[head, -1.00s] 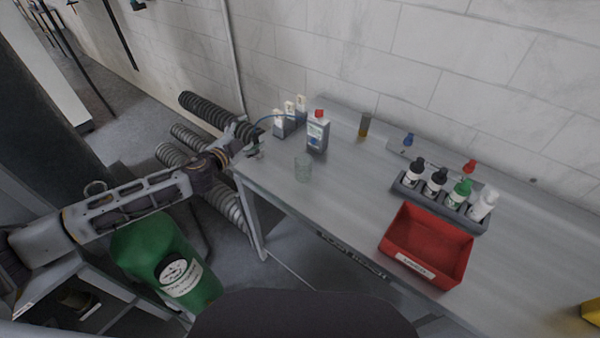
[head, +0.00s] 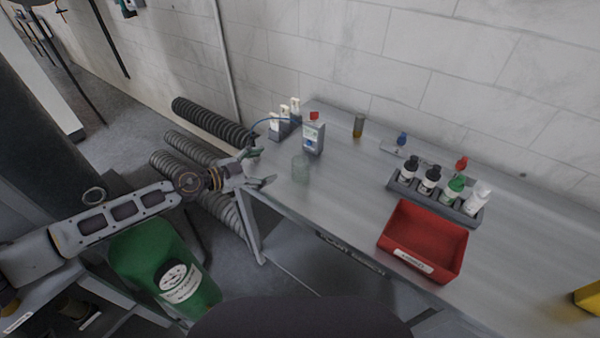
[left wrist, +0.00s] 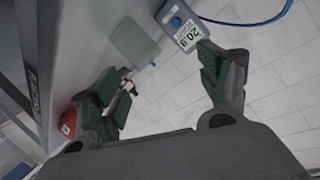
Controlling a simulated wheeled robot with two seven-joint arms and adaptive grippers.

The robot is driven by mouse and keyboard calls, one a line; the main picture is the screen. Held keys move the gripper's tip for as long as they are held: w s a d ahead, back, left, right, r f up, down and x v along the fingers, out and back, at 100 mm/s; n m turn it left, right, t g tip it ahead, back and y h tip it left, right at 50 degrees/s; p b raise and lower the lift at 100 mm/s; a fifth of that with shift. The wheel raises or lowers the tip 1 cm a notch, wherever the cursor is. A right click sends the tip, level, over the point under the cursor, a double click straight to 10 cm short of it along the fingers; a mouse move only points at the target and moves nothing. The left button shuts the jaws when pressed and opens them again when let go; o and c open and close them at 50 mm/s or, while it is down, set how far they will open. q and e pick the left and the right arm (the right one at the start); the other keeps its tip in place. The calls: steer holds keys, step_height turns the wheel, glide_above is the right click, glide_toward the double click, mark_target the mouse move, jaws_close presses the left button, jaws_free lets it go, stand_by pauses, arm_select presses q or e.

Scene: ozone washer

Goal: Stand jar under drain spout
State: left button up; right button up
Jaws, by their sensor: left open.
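A clear, pale green jar (head: 300,169) stands upright on the grey bench near its left end. It also shows in the left wrist view (left wrist: 134,42), beyond the left fingers. I cannot make out a drain spout. My left gripper (head: 263,168) is open and empty at the bench's left edge, left of the jar and apart from it. Its spread fingers (left wrist: 163,85) frame the wrist view. My right gripper is not in view.
A red bin (head: 424,240) and a rack of dropper bottles (head: 437,198) stand right of the jar. A small amber vial (head: 358,126) is near the wall. White-topped bottles (head: 284,120) stand at the back left corner. The bench between jar and bin is clear.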

mark_target(294, 170)
arm_select(q)
steer(key=shift+s+d+f+n+g, duration=0.2)
steer(key=shift+s+f+n+g, duration=0.15)
steer(key=shift+s+n+g, duration=0.15)
steer(key=shift+s+d+f+n+g, duration=0.15)
steer(key=shift+s+f+n+g, duration=0.2)
steer(key=shift+n, duration=0.25)
steer(key=shift+s+f+n, duration=0.1)
steer(key=shift+s+n, duration=0.1)
steer(key=shift+n, duration=1)
steer(key=shift+d, duration=0.15)
steer(key=shift+x, duration=4.25)
